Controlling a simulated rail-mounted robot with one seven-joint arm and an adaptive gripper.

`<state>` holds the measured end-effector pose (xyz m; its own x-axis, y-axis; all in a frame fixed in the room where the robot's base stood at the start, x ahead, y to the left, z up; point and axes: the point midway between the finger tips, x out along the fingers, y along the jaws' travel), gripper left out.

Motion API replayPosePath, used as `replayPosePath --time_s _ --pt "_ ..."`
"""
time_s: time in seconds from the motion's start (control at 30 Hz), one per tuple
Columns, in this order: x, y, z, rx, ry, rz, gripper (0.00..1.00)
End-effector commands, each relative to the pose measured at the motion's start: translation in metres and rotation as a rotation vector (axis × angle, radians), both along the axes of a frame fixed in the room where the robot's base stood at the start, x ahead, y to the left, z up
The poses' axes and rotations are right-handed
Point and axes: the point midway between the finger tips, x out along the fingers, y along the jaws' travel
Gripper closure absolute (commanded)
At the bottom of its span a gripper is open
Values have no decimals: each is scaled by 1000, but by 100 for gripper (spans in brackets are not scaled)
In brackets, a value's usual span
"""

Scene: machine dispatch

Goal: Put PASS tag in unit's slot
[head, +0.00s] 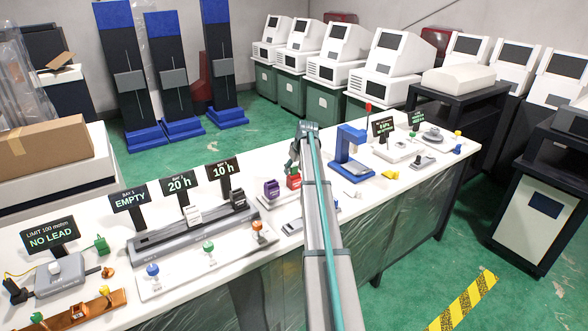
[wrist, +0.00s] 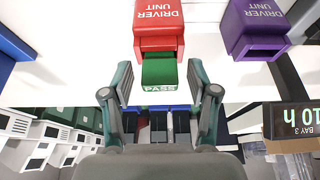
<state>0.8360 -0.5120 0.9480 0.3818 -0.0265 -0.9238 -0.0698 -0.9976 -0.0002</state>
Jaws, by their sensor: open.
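A red driver unit (wrist: 159,22) is at the top middle of the wrist view, its lettering upside down. A green tag marked PASS (wrist: 161,73) is at its near edge; I cannot tell whether any of it is inside the unit's slot. My gripper (wrist: 160,80) is open, with one finger on each side of the tag and a visible gap to both. In the head view the red unit (head: 294,181) is on the white bench, beside my gripper (head: 294,157), and partly hidden by my arm.
A purple driver unit (wrist: 257,28) stands beside the red one; the head view shows it too (head: 271,188). A bay rack (head: 190,232) with signs is to the left. A blue press-like device (head: 350,150) is to the right. The white bench (head: 262,262) has some bare space in front.

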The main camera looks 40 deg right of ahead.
Motion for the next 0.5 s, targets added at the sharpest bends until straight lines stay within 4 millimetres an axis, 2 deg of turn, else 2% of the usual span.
replayPosePath --time_s 0.27,0.5 --pt "-4 0 11 -1 -2 0 41" --pt "-20 1 50 -2 -3 -1 41"
